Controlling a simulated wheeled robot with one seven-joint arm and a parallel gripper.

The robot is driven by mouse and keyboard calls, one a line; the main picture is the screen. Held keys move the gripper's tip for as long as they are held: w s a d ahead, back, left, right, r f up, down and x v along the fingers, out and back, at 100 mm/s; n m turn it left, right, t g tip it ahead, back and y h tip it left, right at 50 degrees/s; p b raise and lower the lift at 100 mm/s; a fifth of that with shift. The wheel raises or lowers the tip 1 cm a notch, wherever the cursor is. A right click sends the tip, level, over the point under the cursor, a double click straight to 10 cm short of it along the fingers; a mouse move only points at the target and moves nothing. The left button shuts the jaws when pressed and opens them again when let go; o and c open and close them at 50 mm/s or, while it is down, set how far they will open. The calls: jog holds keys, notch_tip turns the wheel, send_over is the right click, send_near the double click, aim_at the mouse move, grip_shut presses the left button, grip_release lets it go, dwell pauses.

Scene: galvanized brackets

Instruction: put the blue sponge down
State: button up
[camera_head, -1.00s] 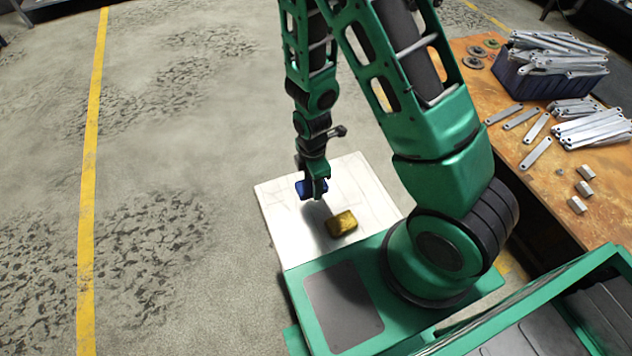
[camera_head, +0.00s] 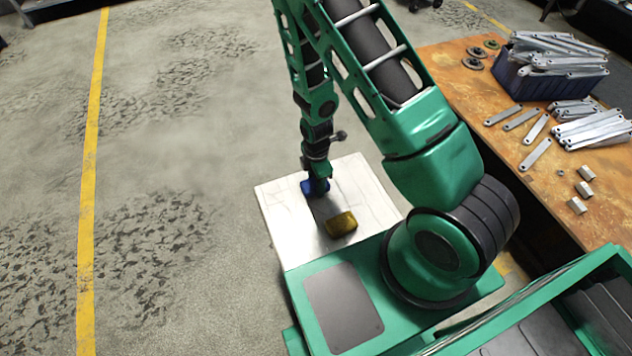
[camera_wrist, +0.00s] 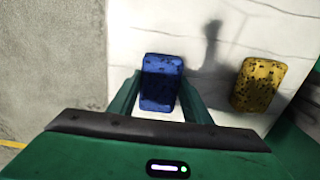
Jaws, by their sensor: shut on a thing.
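The blue sponge (camera_wrist: 161,80) is between the two fingers of my gripper (camera_wrist: 160,98) in the wrist view. My gripper is shut on it. In the head view the blue sponge (camera_head: 309,188) shows partly behind my gripper (camera_head: 318,186), over the far part of a white slab (camera_head: 283,227). I cannot tell whether the sponge touches the slab. A yellow sponge (camera_head: 341,223) lies on the slab, nearer to my base, and it also shows to the right in the wrist view (camera_wrist: 258,84).
An orange-brown workbench (camera_head: 470,92) stands at the right. It holds a dark blue bin (camera_head: 545,84) full of metal brackets, loose brackets and several small metal blocks. The slab has bare room around both sponges. Open floor with a yellow line (camera_head: 88,190) lies to the left.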

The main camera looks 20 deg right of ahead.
jog(key=o, duration=1.3)
jog(key=shift+f, duration=0.1)
jog(key=s+d+r+m, duration=0.1)
jog(key=d+r+m, duration=0.2)
jog(key=r, duration=0.8)
jog(key=d+r+m, duration=0.2)
jog(key=d+r, duration=0.1)
jog(key=r, duration=0.7)
jog(key=s+d+r+m, duration=0.3)
jog(key=s+r+m, duration=0.3)
jog(key=s, duration=0.1)
jog(key=s+d+r+m, duration=0.4)
jog(key=s+r+m, duration=0.3)
jog(key=s, duration=0.1)
jog(key=s+d+r+m, duration=0.4)
jog(key=s+r+m, duration=0.2)
jog(key=s+r, duration=0.1)
jog(key=shift+s+d, duration=0.15)
